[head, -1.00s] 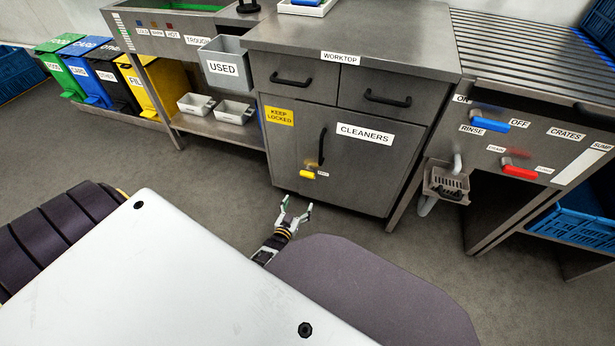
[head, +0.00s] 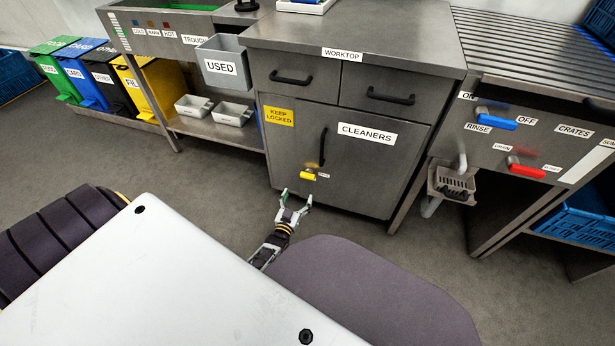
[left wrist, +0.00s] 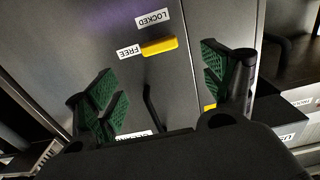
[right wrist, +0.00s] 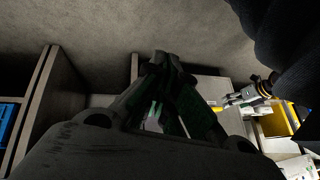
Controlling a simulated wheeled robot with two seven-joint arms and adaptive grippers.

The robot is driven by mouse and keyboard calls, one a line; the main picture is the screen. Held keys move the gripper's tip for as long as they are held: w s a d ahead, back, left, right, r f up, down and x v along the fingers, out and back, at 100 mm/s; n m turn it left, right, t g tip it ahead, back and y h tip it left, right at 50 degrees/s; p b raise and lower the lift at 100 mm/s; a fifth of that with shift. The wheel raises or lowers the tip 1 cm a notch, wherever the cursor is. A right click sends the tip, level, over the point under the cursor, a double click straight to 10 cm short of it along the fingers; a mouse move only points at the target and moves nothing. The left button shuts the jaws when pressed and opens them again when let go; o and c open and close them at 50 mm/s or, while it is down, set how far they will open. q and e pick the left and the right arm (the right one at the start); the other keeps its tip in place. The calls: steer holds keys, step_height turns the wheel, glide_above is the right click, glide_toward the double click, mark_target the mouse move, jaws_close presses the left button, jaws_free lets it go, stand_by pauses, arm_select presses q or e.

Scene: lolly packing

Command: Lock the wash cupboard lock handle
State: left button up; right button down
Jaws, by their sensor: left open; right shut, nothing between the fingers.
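The yellow lock handle (head: 307,175) sits low on the front of the grey cleaners cupboard (head: 350,165). It also shows in the left wrist view (left wrist: 160,46), lying roughly level and pointing at the FREE label (left wrist: 130,52); the LOCKED label (left wrist: 153,18) is apart from it. My left gripper (head: 296,199) is open just below and in front of the handle; in the left wrist view its green-padded fingers (left wrist: 160,85) stand either side of it, not touching. My right gripper (right wrist: 168,75) is shut and empty, away from the cupboard face.
A black door handle (head: 322,147) rises just above the lock. A yellow KEEP LOCKED sign (head: 279,116) and a CLEANERS label (head: 367,134) are on the doors. Blue (head: 495,119) and red (head: 525,167) handles are on the right-hand unit. Open floor lies in front.

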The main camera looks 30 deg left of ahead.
mark_target(307, 177)
arm_select(q)
steer(key=b+x, duration=0.3)
steer(key=x, duration=0.5)
steer(key=shift+w, duration=0.2)
steer(key=shift+b+x, duration=1.05)
steer(key=shift+x, duration=1.2)
arm_select(e)
step_height(307, 177, down, 7)
steer(key=a+t+y, duration=0.1)
steer(key=shift+w+a, duration=0.15)
steer(key=shift+w, duration=0.05)
steer(key=shift+r, duration=0.1)
arm_select(q)
steer(key=c, duration=1.5)
steer(key=shift+o, duration=0.2)
